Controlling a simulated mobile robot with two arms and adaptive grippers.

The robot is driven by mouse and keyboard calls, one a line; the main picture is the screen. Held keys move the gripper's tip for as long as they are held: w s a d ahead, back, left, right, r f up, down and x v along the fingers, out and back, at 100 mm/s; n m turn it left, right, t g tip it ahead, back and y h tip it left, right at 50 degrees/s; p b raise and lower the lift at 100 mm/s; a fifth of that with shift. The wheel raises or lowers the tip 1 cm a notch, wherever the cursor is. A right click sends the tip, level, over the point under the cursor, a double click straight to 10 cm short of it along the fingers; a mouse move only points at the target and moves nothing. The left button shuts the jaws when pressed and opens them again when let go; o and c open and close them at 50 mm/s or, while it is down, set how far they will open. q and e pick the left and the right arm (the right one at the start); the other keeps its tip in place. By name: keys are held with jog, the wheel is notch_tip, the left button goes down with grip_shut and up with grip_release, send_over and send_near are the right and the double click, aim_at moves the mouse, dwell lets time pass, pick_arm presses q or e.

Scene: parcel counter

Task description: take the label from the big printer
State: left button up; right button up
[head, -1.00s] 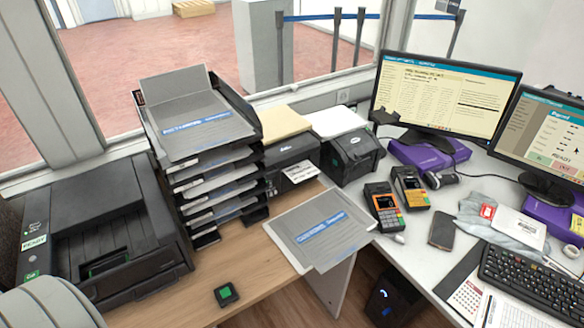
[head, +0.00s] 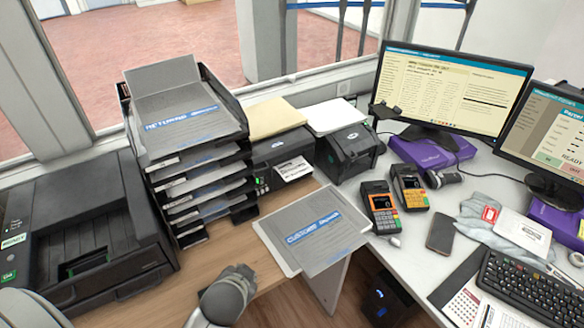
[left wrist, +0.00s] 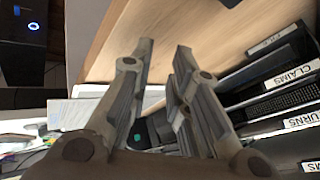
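The black label printer (head: 285,150) stands beside the tray stack in the head view. A white printed label (head: 294,169) sticks out of its front. Another black printer (head: 348,152) stands to its right, and no label shows on it. My left gripper (left wrist: 164,48) is open in the left wrist view, with nothing between its fingers. In the head view a grey part of my left arm is above the wooden counter (head: 262,225), in front of the trays and apart from the label. Its fingertips cannot be made out there. My right gripper is not in view.
A stack of paper trays (head: 195,165) stands left of the label printer. A large black machine (head: 85,235) is at far left. A "customs" paper pile (head: 315,232) lies in front of the printers. Card terminals (head: 381,206) stand to the right.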

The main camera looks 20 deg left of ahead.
pick_arm(q)
jog(key=w+t, duration=0.1)
jog(key=w, duration=0.1)
jog(key=w+a+r+m+y, duration=0.1)
jog(key=w, duration=0.1)
jog(key=w+a+r+t, duration=0.1)
jog(key=w, duration=0.1)
jog(key=shift+w+a+r+t+y, duration=0.2)
jog(key=shift+r+t+y, duration=0.1)
jog(key=shift+y, duration=0.1)
jog(key=w+r+m+t+y, duration=0.1)
jog(key=w+r+m+t, duration=0.3)
jog(key=w, duration=0.4)
notch_tip(320, 180, up, 7)
jog(key=m+t+h, duration=0.2)
jog(key=m+t, duration=0.2)
jog(key=m, duration=0.3)
send_over(287, 181)
jog(key=v, duration=0.5)
jog(key=shift+w+a+f+b, duration=0.15)
jog(key=shift+w+f+b, duration=0.65)
jog(key=shift+f+b, duration=0.45)
jog(key=shift+w+a+f+b, duration=0.1)
jog(key=shift+w+f+b, duration=0.7)
jog(key=shift+f+b, duration=0.4)
jog(key=shift+w+a+f+b, duration=0.15)
jog(key=shift+w+f+b, duration=0.65)
jog(key=shift+f+b, duration=0.4)
jog(key=shift+r, duration=0.1)
grip_shut()
